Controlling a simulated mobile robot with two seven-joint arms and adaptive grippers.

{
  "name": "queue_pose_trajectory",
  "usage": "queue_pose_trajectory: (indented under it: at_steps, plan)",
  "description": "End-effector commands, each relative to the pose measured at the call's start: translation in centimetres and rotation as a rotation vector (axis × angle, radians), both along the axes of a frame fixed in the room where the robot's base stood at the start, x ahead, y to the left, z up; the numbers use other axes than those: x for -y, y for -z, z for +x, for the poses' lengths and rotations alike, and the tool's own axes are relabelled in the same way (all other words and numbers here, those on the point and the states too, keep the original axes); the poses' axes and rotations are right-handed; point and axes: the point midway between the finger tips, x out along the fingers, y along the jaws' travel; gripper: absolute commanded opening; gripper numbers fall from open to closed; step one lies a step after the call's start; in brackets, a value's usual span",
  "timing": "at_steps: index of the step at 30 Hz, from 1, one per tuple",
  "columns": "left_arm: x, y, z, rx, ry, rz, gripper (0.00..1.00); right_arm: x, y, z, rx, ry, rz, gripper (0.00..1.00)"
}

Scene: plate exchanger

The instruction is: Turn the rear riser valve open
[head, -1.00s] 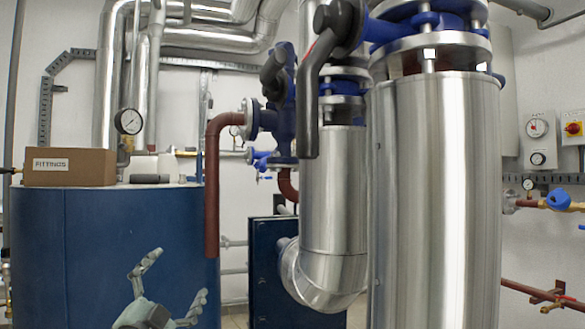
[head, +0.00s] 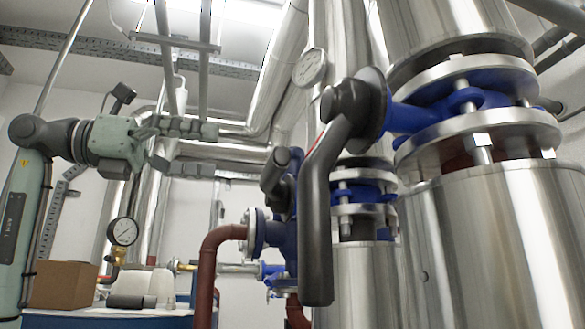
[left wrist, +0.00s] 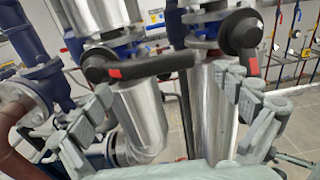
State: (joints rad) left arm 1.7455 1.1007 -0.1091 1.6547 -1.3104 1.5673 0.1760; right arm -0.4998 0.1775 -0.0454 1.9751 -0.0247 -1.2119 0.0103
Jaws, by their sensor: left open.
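The rear riser valve has a dark lever (head: 274,170), seen foreshortened beside the rear riser in the head view. In the left wrist view this lever (left wrist: 152,67) lies about horizontal, across its silver riser, with a red mark by its hub. The front riser's lever (head: 318,215) hangs down, large and close in the head view; it is at right in the left wrist view (left wrist: 249,62). My left gripper (head: 192,146) is raised at the left, open and empty, apart from both levers. Its spread fingers (left wrist: 170,92) frame the risers in the wrist view. My right gripper is out of view.
A blue flanged valve (head: 281,235) with a red-brown pipe (head: 205,270) is beside the rear riser. A cardboard box (head: 62,285) and a gauge (head: 123,231) are at lower left. Silver pipes run behind my left gripper. The front riser (head: 480,255) fills the right.

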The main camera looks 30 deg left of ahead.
Motion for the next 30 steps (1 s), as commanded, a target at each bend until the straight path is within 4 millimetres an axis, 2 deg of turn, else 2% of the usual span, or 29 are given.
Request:
queue_pose_trajectory:
  at_steps: [4,12,18,28,30]
  plan:
    - [-0.1,0.0,0.0,-0.002,-0.022,0.012,1.00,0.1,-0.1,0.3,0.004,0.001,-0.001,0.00]
    - [2.8,0.0,3.3,-0.003,-0.017,0.012,1.00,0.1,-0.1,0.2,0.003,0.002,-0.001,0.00]
    - [4.2,0.0,5.0,-0.002,-0.018,0.011,1.00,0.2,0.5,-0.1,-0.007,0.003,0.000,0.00]
    - [4.6,0.0,5.4,-0.002,-0.019,0.011,1.00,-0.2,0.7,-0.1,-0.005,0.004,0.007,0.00]
    - [4.6,0.0,5.4,-0.002,-0.019,0.011,0.94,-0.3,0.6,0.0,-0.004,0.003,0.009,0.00]
